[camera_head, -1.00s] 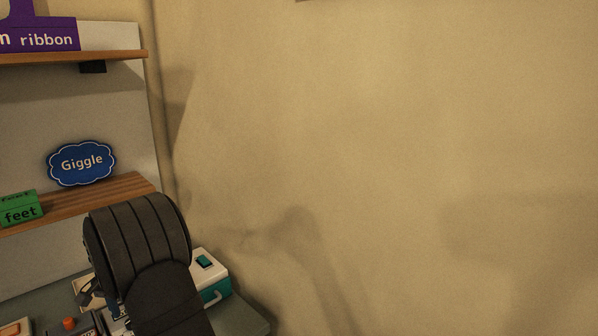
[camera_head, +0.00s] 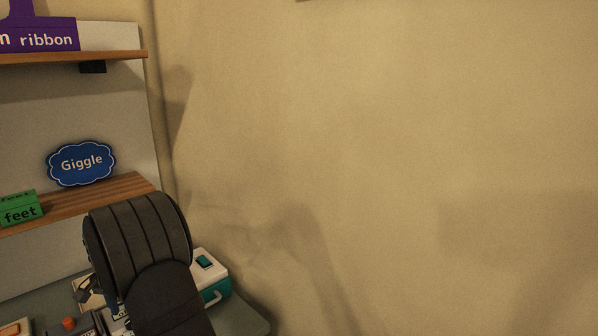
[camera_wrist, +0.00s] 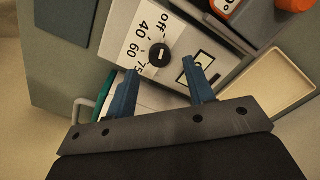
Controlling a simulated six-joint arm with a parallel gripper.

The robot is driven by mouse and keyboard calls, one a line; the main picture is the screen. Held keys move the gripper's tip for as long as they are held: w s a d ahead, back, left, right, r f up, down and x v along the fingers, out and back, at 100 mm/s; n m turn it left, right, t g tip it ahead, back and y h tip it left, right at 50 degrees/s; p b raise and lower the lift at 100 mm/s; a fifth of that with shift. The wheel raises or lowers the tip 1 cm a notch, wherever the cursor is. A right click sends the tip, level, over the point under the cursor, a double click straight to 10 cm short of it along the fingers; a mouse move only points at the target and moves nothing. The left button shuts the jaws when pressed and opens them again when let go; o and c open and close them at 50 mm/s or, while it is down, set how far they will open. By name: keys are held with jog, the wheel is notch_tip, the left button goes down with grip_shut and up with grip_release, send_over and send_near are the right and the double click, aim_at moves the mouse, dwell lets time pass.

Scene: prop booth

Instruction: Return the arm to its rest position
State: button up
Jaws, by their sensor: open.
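My gripper (camera_wrist: 160,92) shows in the wrist view with its two blue fingers apart and nothing between them. It is above a panel with a black dial (camera_wrist: 159,56) marked off, 40, 60 and 75. The dial lies just beyond the fingertips; I cannot tell the exact gap.
A white and teal box (camera_head: 211,276) with a handle stands on the grey counter (camera_head: 240,316). Behind are shelves with a blue Giggle sign (camera_head: 82,163), a green feet block (camera_head: 20,209) and a purple ribbon sign (camera_head: 45,39). The bare wall (camera_head: 400,150) fills the right.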

notch_tip(320, 180, up, 14)
notch_tip(320, 180, down, 17)
jog(key=shift+f, duration=0.45)
jog(key=n, duration=0.5)
jog(key=shift+r, duration=0.1)
jog(key=n, duration=0.5)
jog(key=shift+r, duration=2.05)
